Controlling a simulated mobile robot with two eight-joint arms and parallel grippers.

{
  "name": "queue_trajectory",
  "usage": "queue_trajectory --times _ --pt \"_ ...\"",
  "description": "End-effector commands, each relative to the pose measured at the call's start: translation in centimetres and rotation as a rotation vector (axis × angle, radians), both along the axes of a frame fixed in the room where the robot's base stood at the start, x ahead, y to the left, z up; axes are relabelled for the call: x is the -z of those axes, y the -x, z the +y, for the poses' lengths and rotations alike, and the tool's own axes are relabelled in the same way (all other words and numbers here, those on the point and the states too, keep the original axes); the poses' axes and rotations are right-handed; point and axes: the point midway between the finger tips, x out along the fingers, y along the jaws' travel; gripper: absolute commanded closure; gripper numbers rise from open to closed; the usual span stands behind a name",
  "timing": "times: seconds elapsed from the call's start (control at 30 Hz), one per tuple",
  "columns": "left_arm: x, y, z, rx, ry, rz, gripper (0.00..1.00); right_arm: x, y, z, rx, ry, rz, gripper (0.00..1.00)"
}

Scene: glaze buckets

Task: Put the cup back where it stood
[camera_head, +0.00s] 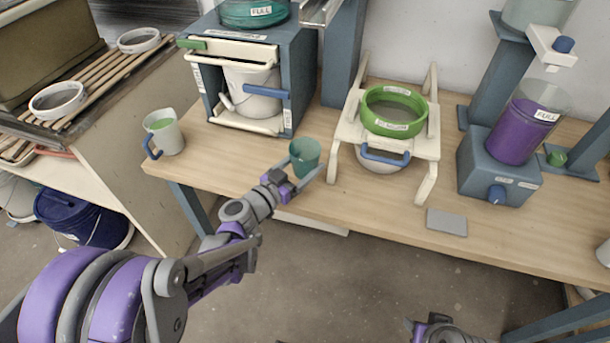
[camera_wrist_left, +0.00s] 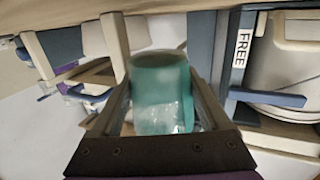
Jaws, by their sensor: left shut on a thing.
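A teal-green cup (camera_head: 306,154) is at the front part of the wooden table (camera_head: 240,168), between the blue frame on its left and the white stand on its right. My left gripper (camera_head: 301,168) is shut on it, one finger on each side. In the left wrist view the cup (camera_wrist_left: 160,88) sits upright between the two fingers (camera_wrist_left: 160,105). I cannot tell whether its base touches the table. Part of my right arm (camera_head: 440,328) shows at the bottom edge; its fingers cannot be made out.
A white bucket (camera_head: 252,95) stands in the blue frame (camera_head: 297,75). A jug with green content (camera_head: 163,133) stands at the left. A white stand (camera_head: 345,130) holds a green-rimmed sieve (camera_head: 395,112). A grey pad (camera_head: 446,222) lies near the front edge. A purple container (camera_head: 520,130) stands right.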

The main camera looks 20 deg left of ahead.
Motion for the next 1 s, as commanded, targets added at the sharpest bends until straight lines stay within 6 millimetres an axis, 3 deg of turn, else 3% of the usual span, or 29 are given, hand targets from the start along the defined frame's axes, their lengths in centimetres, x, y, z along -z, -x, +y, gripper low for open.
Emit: queue_trajectory --times 0.3,0.7,0.73,0.83,1.0 --pt "4.3 0.0 0.0 0.000 0.001 0.001 1.00 1.8 -0.1 0.0 0.000 0.000 0.006 0.53" --pt "4.6 0.0 0.0 0.000 0.001 0.000 1.00 2.0 -0.1 0.0 0.000 0.000 0.007 0.53" --pt "4.6 0.0 0.0 0.000 0.001 0.000 0.17 1.9 -0.1 0.0 0.000 0.000 0.007 0.53" --pt "4.5 0.0 0.0 0.000 0.000 0.000 0.00 1.9 -0.1 0.0 0.000 0.000 0.007 0.53" --pt "4.5 0.0 0.0 0.000 0.000 0.000 0.00 1.9 -0.1 0.0 0.000 0.000 0.007 0.53"
